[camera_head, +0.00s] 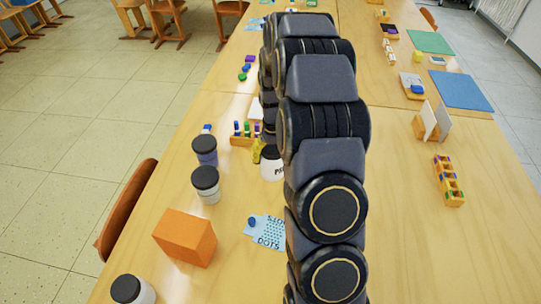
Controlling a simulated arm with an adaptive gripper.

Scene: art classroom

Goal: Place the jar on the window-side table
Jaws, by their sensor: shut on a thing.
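A white jar (271,168) with black lettering that begins with P stands out just left of my arm, over the long wooden table (400,240). Its right side is hidden by my arm. The dark end of my arm, with my gripper (268,134), comes down right above this jar. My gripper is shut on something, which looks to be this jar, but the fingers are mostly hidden. I cannot tell whether the jar touches the table. Other dark-lidded jars stand at the left edge: one bluish (205,151), one pale (206,187) and one at the bottom (134,291).
An orange box (185,238) and a blue printed card (265,232) lie nearer. A wooden holder with colored pegs (242,138) and a yellow item (258,150) are close to the gripper. A wooden rack (448,180) is at right. The table's right front is clear.

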